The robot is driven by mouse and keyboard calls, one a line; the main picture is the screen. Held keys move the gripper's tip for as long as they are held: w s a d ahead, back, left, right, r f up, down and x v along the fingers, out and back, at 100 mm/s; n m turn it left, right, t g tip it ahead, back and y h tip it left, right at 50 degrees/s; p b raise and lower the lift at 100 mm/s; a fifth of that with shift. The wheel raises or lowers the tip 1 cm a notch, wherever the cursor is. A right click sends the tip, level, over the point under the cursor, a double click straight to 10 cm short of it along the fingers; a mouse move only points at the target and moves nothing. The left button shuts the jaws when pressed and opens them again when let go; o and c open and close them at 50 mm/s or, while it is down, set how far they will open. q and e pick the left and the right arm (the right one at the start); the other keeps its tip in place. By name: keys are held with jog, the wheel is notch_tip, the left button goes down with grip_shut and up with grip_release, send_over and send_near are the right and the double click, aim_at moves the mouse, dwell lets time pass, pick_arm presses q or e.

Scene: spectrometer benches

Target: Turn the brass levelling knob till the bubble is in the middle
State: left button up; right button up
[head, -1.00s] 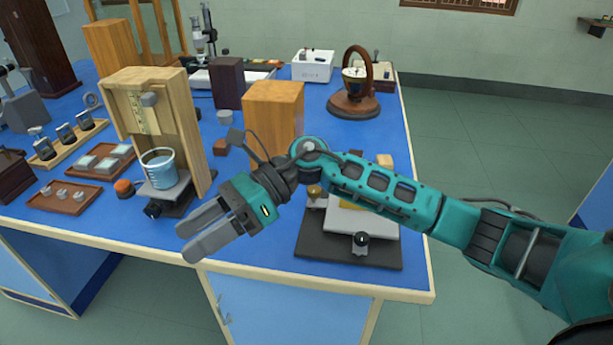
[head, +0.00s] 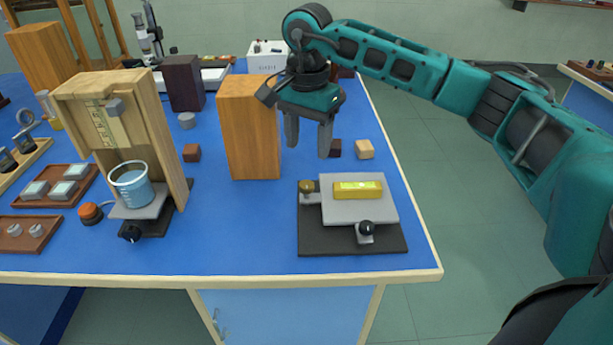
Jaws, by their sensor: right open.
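The brass levelling knob (head: 306,187) sits at the back left corner of a grey plate (head: 345,209) on a dark base (head: 325,242), near the table's front right. A yellow spirit level (head: 357,189) lies on the plate; its bubble is too small to place. A black knob (head: 366,228) is at the plate's front. My right gripper (head: 308,150) is open and empty, fingers pointing down, above and behind the brass knob, apart from it. My left gripper is not in view.
A tall wooden block (head: 249,128) stands left of my right gripper. Small dark and light blocks (head: 364,149) lie behind the plate. A wooden stand (head: 165,140) with a blue beaker (head: 131,187) is at left. Blue table (head: 250,225) is clear between stand and base.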

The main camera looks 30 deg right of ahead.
aim_at(308, 183)
notch_tip(308, 183, down, 8)
jog(key=shift+r, duration=0.1)
jog(key=shift+f, duration=0.65)
jog(key=shift+c, duration=0.4)
jog(key=c, duration=1)
jog(key=shift+o, duration=0.2)
jog(key=shift+m, duration=0.3)
jog(key=m, duration=0.5)
jog(key=shift+r+m, duration=0.1)
jog(key=shift+m, duration=1.5)
